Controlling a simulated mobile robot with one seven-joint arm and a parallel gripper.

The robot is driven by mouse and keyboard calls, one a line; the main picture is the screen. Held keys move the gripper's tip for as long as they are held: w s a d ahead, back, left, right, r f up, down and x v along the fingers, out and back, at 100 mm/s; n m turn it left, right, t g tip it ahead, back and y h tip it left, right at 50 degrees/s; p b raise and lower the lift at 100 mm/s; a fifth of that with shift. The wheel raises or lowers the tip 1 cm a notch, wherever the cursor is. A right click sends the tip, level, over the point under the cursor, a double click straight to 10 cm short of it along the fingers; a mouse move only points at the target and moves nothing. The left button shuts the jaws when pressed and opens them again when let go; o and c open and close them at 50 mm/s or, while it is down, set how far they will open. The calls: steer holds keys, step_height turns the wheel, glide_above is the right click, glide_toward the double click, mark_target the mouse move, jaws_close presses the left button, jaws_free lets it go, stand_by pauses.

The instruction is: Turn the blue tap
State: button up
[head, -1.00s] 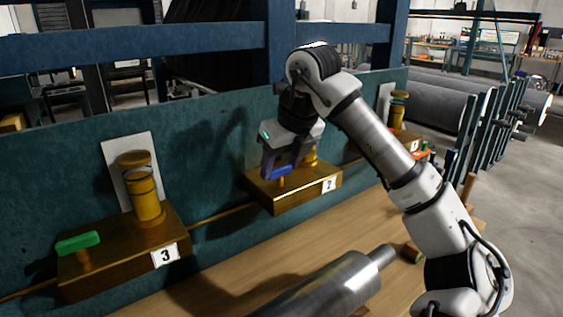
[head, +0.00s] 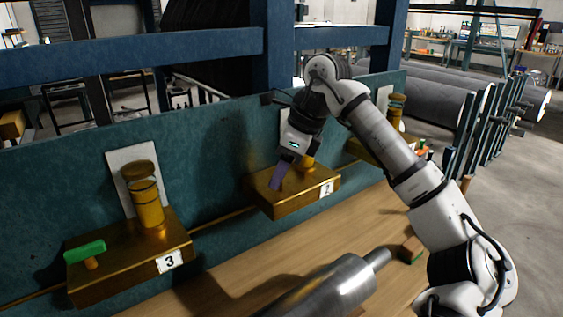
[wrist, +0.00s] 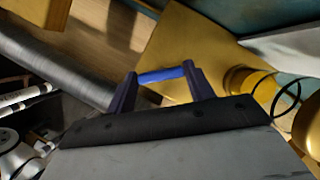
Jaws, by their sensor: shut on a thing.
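The blue tap's handle (wrist: 162,75) shows in the wrist view as a short blue bar between the two purple fingers of my gripper (wrist: 158,82). The fingers are shut on it at its two ends. In the head view my gripper (head: 277,182) reaches down onto the brass box labelled 2 (head: 290,204). One purple finger faces the camera there, and the blue handle is hidden behind it. The box also shows in the wrist view (wrist: 185,45).
Box 3 (head: 120,275) stands at the left with a green tap (head: 85,251) and a brass cylinder (head: 146,205). Another brass box (head: 377,150) is behind my arm. A metal roller (head: 335,285) lies on the wooden bench (head: 235,270) in front.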

steer(key=n+g+p, duration=0.1)
steer(key=n, duration=0.1)
steer(key=n+p, duration=0.1)
steer(key=n, duration=0.1)
steer(key=shift+w+r+n+g, duration=0.2)
steer(key=shift+n+g, duration=0.1)
steer(key=shift+g, duration=0.1)
steer(key=shift+f+n+g+p, duration=0.1)
steer(key=shift+n+g+p, duration=0.85)
steer(key=shift+n, duration=1.25)
steer(key=shift+h, duration=0.3)
steer(key=o, duration=1)
steer(key=shift+f, duration=0.1)
steer(key=p+v, duration=0.3)
steer(key=v, duration=1.1)
steer(key=shift+s, duration=0.1)
